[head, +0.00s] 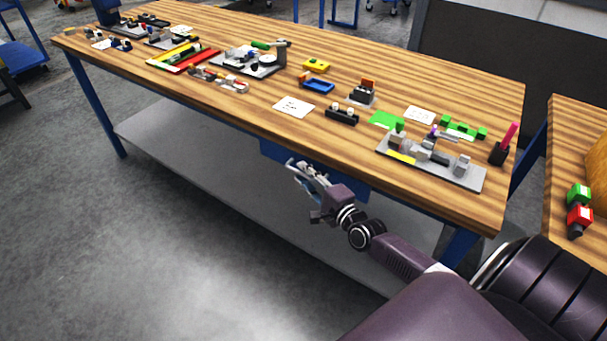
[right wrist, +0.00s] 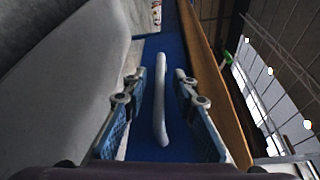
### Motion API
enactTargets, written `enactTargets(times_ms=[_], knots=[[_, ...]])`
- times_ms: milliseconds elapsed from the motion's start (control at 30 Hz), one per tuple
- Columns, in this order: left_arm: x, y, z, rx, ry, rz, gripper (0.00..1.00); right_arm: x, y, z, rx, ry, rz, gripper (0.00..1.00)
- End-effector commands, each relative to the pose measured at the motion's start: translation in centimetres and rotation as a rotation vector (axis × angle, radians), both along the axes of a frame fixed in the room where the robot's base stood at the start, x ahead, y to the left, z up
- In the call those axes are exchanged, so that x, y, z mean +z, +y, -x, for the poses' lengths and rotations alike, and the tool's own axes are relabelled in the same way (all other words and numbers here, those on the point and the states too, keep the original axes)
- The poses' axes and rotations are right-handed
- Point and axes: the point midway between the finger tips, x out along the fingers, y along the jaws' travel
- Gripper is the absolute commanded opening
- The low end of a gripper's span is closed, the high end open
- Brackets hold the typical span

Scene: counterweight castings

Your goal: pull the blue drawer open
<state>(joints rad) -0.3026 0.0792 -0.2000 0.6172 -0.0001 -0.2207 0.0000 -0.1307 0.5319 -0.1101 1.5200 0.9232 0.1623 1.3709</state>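The blue drawer (head: 271,151) is under the front edge of the wooden workbench, partly hidden behind my right gripper in the head view. Its blue front also shows in the right wrist view (right wrist: 176,62), with a light grey bar handle (right wrist: 161,100) on it. My right gripper (head: 297,168) is at the drawer front. In the right wrist view its two fingers (right wrist: 160,88) are spread apart, one on each side of the handle, with visible gaps to both. I cannot tell how deep the handle sits between them. The drawer looks shut. My left gripper is not in view.
The workbench top (head: 250,110) carries several fixtures and small parts, including a grey fixture plate (head: 467,178) near its front right. A grey lower shelf (head: 190,145) lies beneath. A second wooden table (head: 570,130) stands at the right. The floor in front is clear.

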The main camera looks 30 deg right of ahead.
Motion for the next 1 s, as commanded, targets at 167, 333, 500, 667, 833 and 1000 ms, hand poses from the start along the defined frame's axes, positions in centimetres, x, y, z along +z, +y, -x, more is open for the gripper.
enactTargets(times_ms=[167, 333, 500, 667, 833, 1000], knots=[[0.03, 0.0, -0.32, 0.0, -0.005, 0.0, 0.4, -0.08, 0.03, -0.48, 0.0, 0.001, 0.0, 0.26], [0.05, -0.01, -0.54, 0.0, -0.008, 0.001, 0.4, -0.08, 0.02, -0.46, 0.0, 0.001, 0.0, 0.26], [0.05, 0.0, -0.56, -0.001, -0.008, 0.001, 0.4, -0.07, 0.02, -0.46, 0.0, 0.001, 0.0, 0.09], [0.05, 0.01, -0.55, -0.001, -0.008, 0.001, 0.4, -0.08, 0.02, -0.44, 0.0, 0.001, 0.0, 0.0], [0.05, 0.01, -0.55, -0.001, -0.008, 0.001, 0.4, -0.09, 0.01, -0.44, 0.0, 0.001, 0.0, 0.0], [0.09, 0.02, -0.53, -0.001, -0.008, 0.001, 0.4, -0.08, 0.06, -0.41, 0.0, 0.001, 0.0, 0.0]])
